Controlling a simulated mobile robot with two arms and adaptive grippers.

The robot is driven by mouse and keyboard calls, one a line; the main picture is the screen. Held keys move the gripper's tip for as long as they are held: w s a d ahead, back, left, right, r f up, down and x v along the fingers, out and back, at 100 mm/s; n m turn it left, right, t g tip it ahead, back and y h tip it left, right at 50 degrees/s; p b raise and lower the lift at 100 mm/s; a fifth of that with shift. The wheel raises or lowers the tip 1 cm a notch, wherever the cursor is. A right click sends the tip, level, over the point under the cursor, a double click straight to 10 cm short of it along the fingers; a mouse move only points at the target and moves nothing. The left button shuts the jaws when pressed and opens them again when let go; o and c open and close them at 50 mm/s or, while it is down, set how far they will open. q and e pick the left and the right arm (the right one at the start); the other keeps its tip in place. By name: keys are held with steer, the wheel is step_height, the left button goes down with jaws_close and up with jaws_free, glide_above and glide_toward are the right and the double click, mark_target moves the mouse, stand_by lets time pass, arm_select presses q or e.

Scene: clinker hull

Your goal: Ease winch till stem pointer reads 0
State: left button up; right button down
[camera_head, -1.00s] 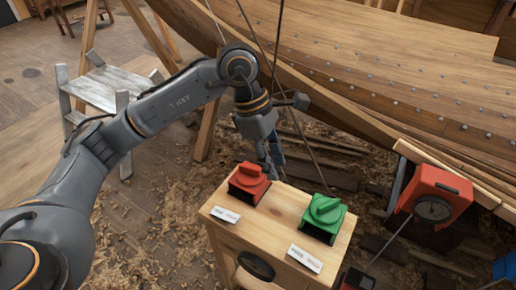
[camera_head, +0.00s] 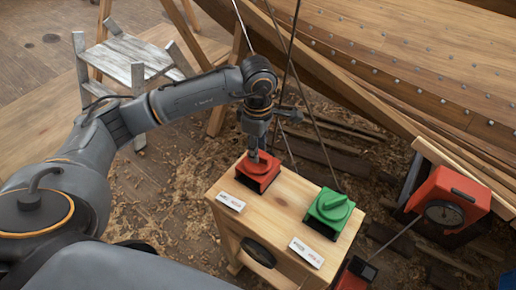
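A wooden stand (camera_head: 281,214) carries a red rotary switch (camera_head: 258,180) on the left and a green rotary switch (camera_head: 331,211) on the right. My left gripper (camera_head: 257,157) points down at the red switch. Its fingertips are at the switch's top and hide the knob; I cannot tell whether they grip it. The green switch's raised handle is in plain view. A red box with a round dial (camera_head: 443,212) stands at the right, beside the hull. Its pointer reading is too small to tell. My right gripper is not in view.
White labels (camera_head: 306,252) lie on the stand in front of the switches. The planked hull (camera_head: 400,75) fills the upper right. A grey step stool (camera_head: 135,72) stands at the upper left. Ropes run down behind my gripper. Wood shavings cover the floor.

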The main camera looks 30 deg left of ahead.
arm_select(q)
steer(key=shift+f, duration=0.85)
steer(key=shift+c, duration=0.4)
jaws_close()
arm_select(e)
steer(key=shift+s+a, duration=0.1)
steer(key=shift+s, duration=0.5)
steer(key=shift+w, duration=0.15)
